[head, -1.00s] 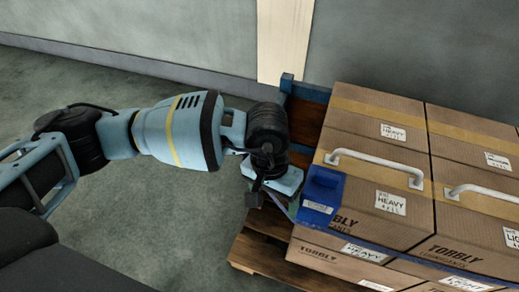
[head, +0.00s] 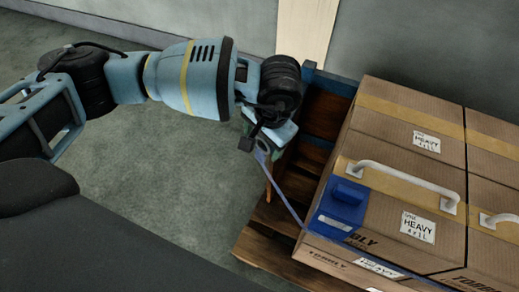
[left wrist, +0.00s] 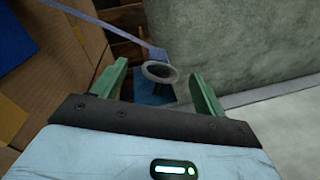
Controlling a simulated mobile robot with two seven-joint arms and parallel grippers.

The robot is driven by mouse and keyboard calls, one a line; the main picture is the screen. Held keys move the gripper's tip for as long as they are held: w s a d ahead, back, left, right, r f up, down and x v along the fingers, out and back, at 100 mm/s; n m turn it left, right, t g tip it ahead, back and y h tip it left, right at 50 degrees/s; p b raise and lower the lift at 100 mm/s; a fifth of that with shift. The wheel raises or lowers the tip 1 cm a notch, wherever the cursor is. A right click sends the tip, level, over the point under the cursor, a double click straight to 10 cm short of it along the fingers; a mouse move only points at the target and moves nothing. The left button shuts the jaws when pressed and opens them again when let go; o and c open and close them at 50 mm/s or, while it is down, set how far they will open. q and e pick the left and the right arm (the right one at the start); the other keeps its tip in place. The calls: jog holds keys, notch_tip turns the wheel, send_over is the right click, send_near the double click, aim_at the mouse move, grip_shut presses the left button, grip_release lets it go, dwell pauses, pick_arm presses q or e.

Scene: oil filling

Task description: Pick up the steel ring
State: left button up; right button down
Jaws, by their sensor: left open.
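The steel ring (left wrist: 160,72) shows in the left wrist view as a grey loop at the end of a blue strap (left wrist: 138,34). It appears between the two green fingers of my left gripper (left wrist: 160,90), with a visible gap on each side. The gripper is open; how far the ring lies beyond the fingertips is hard to tell. My right gripper is not in view.
Stacked brown cartons (head: 400,125) with white handles stand on a wooden pallet (head: 262,245) to the right. A blue-edged wooden board (head: 327,84) stands behind the gripper. The grey floor (head: 180,185) left of the pallet is clear.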

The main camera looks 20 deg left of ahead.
aim_at(260, 149)
pick_arm(q)
jog(key=shift+f, duration=0.15)
jog(key=f, duration=0.1)
jog(key=f+b, duration=0.1)
jog(key=f, duration=0.1)
jog(key=w+a+f, duration=0.1)
jog(key=shift+w+f, duration=0.1)
jog(key=shift+f, duration=0.25)
jog(key=c, duration=1)
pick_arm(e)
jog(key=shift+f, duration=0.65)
pick_arm(q)
jog(key=shift+r, duration=0.1)
